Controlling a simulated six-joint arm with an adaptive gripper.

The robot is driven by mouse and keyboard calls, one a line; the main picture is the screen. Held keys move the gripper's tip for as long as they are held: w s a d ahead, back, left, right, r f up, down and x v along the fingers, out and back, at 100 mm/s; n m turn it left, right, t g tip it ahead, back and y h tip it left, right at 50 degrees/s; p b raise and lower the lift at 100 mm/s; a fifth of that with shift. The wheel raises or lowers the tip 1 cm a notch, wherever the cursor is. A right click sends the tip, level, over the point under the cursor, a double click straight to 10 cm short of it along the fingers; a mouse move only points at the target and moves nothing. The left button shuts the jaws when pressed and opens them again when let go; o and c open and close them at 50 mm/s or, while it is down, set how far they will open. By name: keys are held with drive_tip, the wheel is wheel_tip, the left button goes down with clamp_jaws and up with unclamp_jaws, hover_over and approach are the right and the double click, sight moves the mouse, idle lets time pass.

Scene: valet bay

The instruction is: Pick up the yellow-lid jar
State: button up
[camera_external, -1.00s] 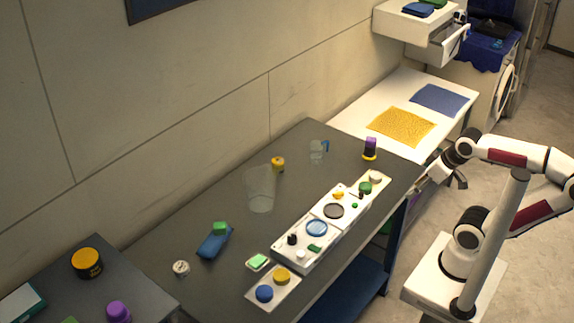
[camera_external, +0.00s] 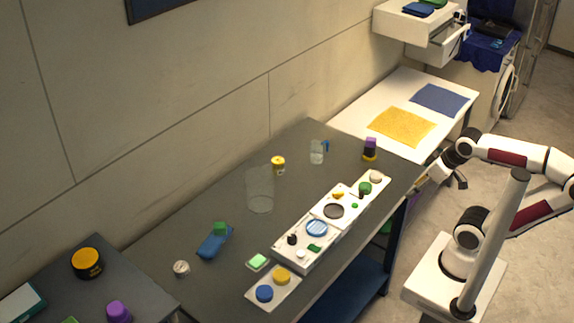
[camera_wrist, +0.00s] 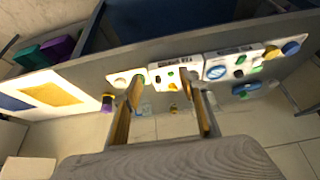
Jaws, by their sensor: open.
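A small jar with a yellow lid (camera_external: 278,160) stands upright on the dark table near the wall, behind the clear tumbler. A small yellow shape between my fingers in the wrist view (camera_wrist: 173,107) looks like this jar, but it is too small to be sure. A larger black jar with a yellow-orange lid (camera_external: 87,258) stands on the separate table at lower left. My gripper (camera_external: 420,186) is open and empty at the right end of the dark table, well away from both jars. Its two fingers also show in the wrist view (camera_wrist: 166,92).
A clear tumbler (camera_external: 260,190) and a glass mug (camera_external: 317,152) stand near the small jar. A purple-and-yellow item (camera_external: 370,148) stands at the table's far end. White trays (camera_external: 290,258) with small pieces line the front edge. Blue and yellow cloths (camera_external: 402,126) lie on the white bench.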

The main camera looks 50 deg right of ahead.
drive_tip(key=o, duration=0.4)
drive_tip(key=shift+c, duration=0.2)
